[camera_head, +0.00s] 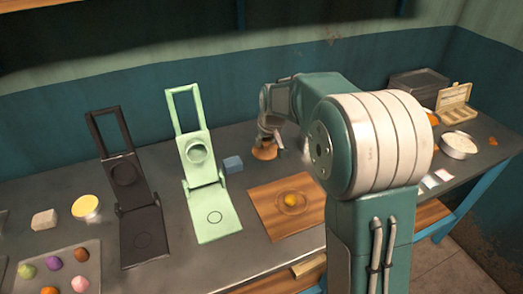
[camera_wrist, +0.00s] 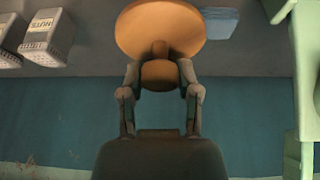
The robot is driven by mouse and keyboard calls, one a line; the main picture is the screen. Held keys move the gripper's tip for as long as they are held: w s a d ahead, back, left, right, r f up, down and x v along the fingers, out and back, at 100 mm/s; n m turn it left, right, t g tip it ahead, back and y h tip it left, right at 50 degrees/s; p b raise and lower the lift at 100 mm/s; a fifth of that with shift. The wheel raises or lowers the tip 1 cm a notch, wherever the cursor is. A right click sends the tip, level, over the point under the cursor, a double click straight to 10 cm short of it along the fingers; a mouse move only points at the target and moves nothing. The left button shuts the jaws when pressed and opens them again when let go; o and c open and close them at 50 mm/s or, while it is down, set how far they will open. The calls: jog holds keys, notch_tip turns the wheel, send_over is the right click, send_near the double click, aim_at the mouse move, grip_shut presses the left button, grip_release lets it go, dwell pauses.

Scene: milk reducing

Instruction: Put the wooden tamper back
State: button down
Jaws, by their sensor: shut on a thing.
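The wooden tamper (camera_head: 264,152) is an orange-brown piece with a wide round base and a narrower handle. In the head view it is behind the wooden board (camera_head: 262,205), with its wide base down, low over the grey table; I cannot tell if it touches. My gripper (camera_head: 268,135) is above it. In the wrist view the tamper's wide disc (camera_wrist: 160,28) fills the top middle. There my gripper (camera_wrist: 160,72) is shut on the narrow handle, one finger on each side.
A tray of coloured balls (camera_head: 60,284) is at lower left.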

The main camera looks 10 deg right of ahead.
jog(key=w+f, duration=0.2)
jog(key=w, duration=0.1)
jog(key=shift+w, duration=0.15)
jog(key=w+f, duration=0.1)
jog(key=w+d+f, duration=0.1)
jog(key=f, duration=0.1)
jog(key=w+f, duration=0.1)
jog(key=shift+w+d+f, duration=0.2)
jog(key=shift+w+d, duration=0.15)
jog(key=shift+w+f, duration=0.15)
jog(key=f, duration=0.1)
jog(key=a+f, duration=0.1)
jog(key=f, duration=0.1)
jog(key=shift+w+f, duration=0.2)
jog(key=shift+f, duration=0.1)
jog(key=shift+d, duration=0.3)
jog(key=shift+c, duration=1.6)
grip_release()
jog(key=shift+a, duration=0.1)
jog(key=shift+a, duration=0.1)
